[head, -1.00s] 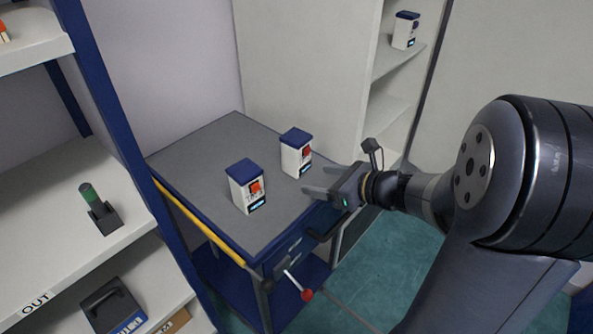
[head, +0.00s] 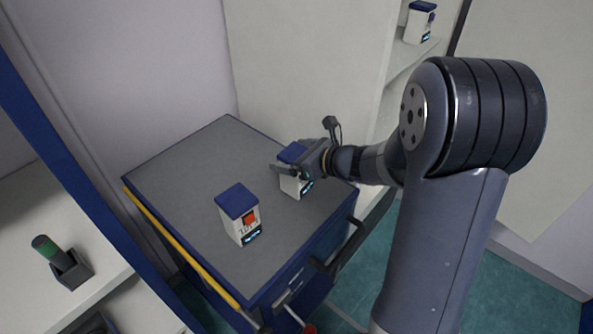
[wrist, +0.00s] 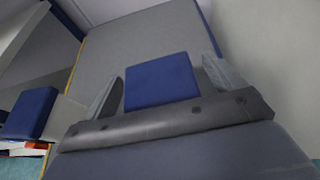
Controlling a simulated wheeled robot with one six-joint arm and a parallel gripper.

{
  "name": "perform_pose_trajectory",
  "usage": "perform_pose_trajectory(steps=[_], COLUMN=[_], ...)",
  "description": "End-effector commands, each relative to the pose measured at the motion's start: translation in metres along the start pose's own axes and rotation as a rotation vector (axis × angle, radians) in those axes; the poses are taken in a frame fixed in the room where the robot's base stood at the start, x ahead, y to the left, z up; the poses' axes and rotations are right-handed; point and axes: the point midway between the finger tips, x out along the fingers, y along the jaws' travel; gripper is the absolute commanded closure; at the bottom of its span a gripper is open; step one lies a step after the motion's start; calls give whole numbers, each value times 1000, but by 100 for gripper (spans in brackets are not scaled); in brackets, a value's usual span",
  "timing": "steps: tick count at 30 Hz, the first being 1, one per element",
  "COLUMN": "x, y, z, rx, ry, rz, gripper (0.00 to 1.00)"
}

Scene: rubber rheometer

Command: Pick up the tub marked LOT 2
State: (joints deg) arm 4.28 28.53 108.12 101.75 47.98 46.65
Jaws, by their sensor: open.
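Two white tubs with blue lids stand upright on the grey cart top (head: 190,160). The nearer tub (head: 240,216) has an orange mark and small black lettering that I cannot read surely; it also shows at the left of the wrist view (wrist: 31,112). The farther tub (head: 292,184) is partly hidden by my gripper (head: 287,160), and its lot marking cannot be read. My gripper is open, with one finger on each side of the farther tub. In the wrist view, that tub's blue lid (wrist: 162,81) lies between the fingers; contact cannot be told.
Another blue-lidded tub (head: 420,22) stands on a shelf at the back right. A green-topped cylinder in a dark holder (head: 67,262) is on the left shelf. The cart has a yellow side rail (head: 180,244) and a dark front handle (head: 340,248). The left half of its top is clear.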

Motion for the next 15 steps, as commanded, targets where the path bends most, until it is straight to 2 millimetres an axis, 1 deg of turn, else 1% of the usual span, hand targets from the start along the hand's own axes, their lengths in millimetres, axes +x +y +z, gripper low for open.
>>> perform_pose_trajectory(steps=[1,3,10,15], x=[5,8,9,9], y=[1,1,0,0], z=[0,0,0,0], rx=[0,-1,0,0], ry=[1,1,0,0], rz=[2,1,-1,-1], gripper=[11,11,12,26])
